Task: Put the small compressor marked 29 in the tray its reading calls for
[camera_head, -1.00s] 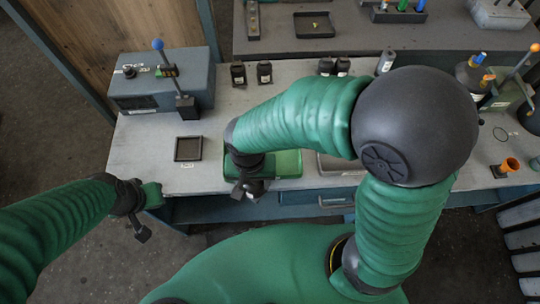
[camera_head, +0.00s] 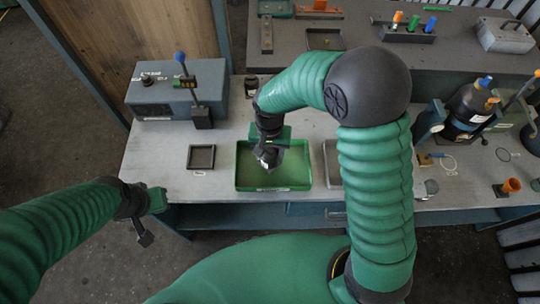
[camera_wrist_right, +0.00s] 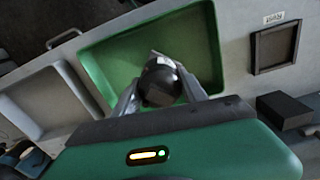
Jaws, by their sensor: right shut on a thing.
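My right gripper (camera_head: 268,160) is over the green tray (camera_head: 240,178) on the bench. In the right wrist view, the gripper (camera_wrist_right: 163,88) is shut on a small dark compressor (camera_wrist_right: 160,75), held between its two fingers over the green tray (camera_wrist_right: 95,62). The number and the reading on the compressor cannot be made out. A grey tray (camera_head: 332,165) stands right of the green one, partly hidden by my right arm. My left gripper (camera_head: 148,215) hangs off the bench's front left; whether it is open cannot be told.
A blue-grey test box (camera_head: 165,95) with a blue-knobbed lever stands at the back left. A small dark square tray (camera_head: 201,157) lies left of the green tray. Dark bottles (camera_head: 468,105) and an orange funnel-like piece (camera_head: 511,185) stand at the right.

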